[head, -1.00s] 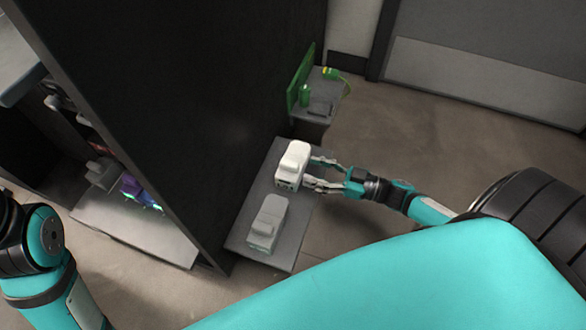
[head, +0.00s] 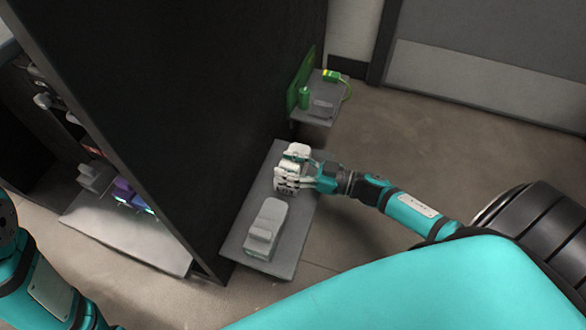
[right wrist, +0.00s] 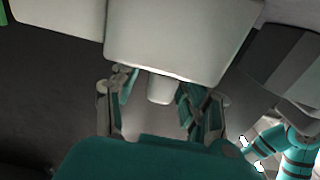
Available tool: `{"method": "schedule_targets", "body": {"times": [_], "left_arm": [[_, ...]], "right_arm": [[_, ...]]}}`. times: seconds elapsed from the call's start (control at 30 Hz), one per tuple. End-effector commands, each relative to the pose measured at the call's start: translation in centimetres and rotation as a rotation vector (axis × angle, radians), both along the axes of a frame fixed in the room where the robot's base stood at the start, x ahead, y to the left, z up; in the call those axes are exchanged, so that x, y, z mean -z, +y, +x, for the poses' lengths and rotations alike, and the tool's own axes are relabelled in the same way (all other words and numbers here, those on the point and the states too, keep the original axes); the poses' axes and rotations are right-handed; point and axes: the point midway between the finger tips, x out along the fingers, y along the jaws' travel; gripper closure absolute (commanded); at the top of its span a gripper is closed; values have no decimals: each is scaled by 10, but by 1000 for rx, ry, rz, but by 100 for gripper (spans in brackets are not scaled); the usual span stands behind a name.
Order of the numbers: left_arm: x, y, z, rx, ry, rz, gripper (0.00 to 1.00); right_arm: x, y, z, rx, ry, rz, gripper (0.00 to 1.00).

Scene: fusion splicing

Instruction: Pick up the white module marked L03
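Two pale modules stand on a grey shelf (head: 236,243) beside a tall dark panel. My right gripper (head: 302,174) is at the farther white module (head: 296,150), its fingers overlapping it in the head view. In the right wrist view this module (right wrist: 180,40) fills the top middle. The right gripper's fingers (right wrist: 158,105) are spread apart there, with a small pale knob (right wrist: 158,88) between them; contact is unclear. The second, greyer module (head: 265,228) stands nearer on the shelf. No L03 marking is readable.
The tall dark panel (head: 200,100) borders the shelf on the left. A smaller shelf behind holds a green board (head: 300,80), a green cylinder (head: 304,98) and a grey block (head: 320,108). Left of the panel, a purple item (head: 123,191) sits on another shelf. Floor is open to the right.

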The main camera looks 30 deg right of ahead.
Motion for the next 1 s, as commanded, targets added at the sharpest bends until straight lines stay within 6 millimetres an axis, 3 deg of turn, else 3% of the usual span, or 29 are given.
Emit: {"method": "schedule_targets", "body": {"times": [0.07,0.3,0.8,1.0], "left_arm": [[0,0,0,0,0,0,60],[0,0,0,0,0,0,60],[0,0,0,1,-1,0,60],[-5,1,1,3,3,-4,60]], "right_arm": [[0,0,0,0,0,0,68],[0,0,0,0,1,-1,99],[0,-1,0,0,-1,-1,100],[-12,-1,0,0,-1,-1,100]]}}
